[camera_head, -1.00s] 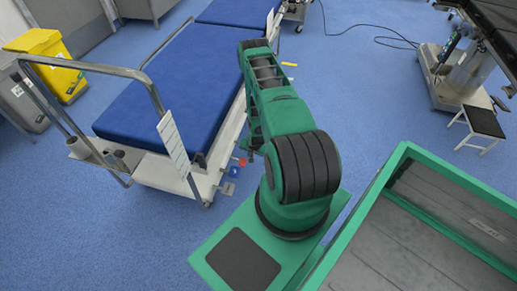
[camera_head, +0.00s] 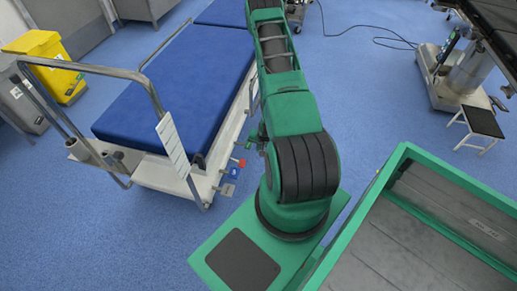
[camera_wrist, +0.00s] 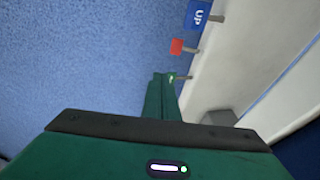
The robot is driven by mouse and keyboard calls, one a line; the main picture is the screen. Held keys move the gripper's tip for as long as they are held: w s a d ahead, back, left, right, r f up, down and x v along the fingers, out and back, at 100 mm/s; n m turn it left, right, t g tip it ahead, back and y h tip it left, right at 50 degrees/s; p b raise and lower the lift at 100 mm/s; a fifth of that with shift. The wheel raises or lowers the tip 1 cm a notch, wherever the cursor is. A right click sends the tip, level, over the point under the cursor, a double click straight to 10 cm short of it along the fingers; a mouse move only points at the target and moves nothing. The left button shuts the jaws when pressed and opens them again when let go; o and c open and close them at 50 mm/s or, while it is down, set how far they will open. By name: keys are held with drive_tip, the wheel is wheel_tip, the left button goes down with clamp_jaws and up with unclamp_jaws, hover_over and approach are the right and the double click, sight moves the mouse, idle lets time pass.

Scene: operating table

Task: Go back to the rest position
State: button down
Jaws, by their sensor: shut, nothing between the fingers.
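My gripper (camera_wrist: 164,80) shows in the wrist view as two green fingers pressed together, with nothing between them. The fingers point over the blue floor beside the white side of the bed trolley. A red pedal (camera_wrist: 177,46) and a blue pedal marked UP (camera_wrist: 199,15) stick out from the trolley just beyond the fingertips. In the head view my green arm rises from its base and reaches away along the right side of the trolley.
The trolley with its blue mattress (camera_head: 175,90) and metal rail stands close to the left of my arm. A yellow bin (camera_head: 55,62) is at the far left. An operating table base (camera_head: 455,80) and a step stool (camera_head: 482,122) stand at the right, with open floor (camera_head: 360,90) between.

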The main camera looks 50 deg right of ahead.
idle(0.6)
drive_tip(key=w+a+r+n+g, duration=0.1)
drive_tip(key=a+r+n+g, duration=0.2)
drive_tip(key=r, duration=3)
drive_tip(key=s+a+r+n+y, duration=0.1)
drive_tip(key=s+a+r, duration=0.6)
drive_tip(key=s+r, duration=0.3)
drive_tip(key=s+a+r+n+y, duration=0.1)
drive_tip(key=s+a+r+n, duration=0.1)
drive_tip(key=s+a+r, duration=0.6)
drive_tip(key=s+r, duration=0.3)
drive_tip(key=shift+r+n+g, duration=0.3)
drive_tip(key=shift+g, duration=0.1)
drive_tip(key=shift+a, duration=0.1)
drive_tip(key=shift+w+f, duration=0.25)
drive_tip(key=shift+w, duration=0.4)
